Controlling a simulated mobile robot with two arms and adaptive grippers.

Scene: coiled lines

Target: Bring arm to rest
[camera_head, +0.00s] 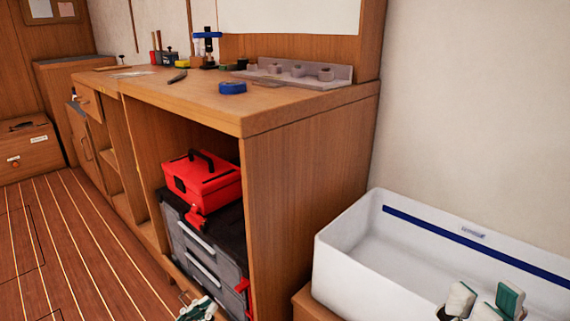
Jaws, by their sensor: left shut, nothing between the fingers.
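My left gripper (197,308) shows at the bottom edge, in front of the cabinet's lower front. It is shut and empty, and most of its arm is out of the frame. My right gripper (485,299) shows at the bottom right, in front of the white bin (345,262). Its white and green fingers stand apart with a gap between their tips, and I see nothing held there. The lower part of this gripper is cut off by the frame edge.
A wooden workbench (310,190) fills the middle. A red toolbox (203,180) sits on grey drawer cases (205,250) in its open bay. A blue tape roll (232,88) and a grey holder (300,73) are on top. Striped floor (75,245) at left is clear.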

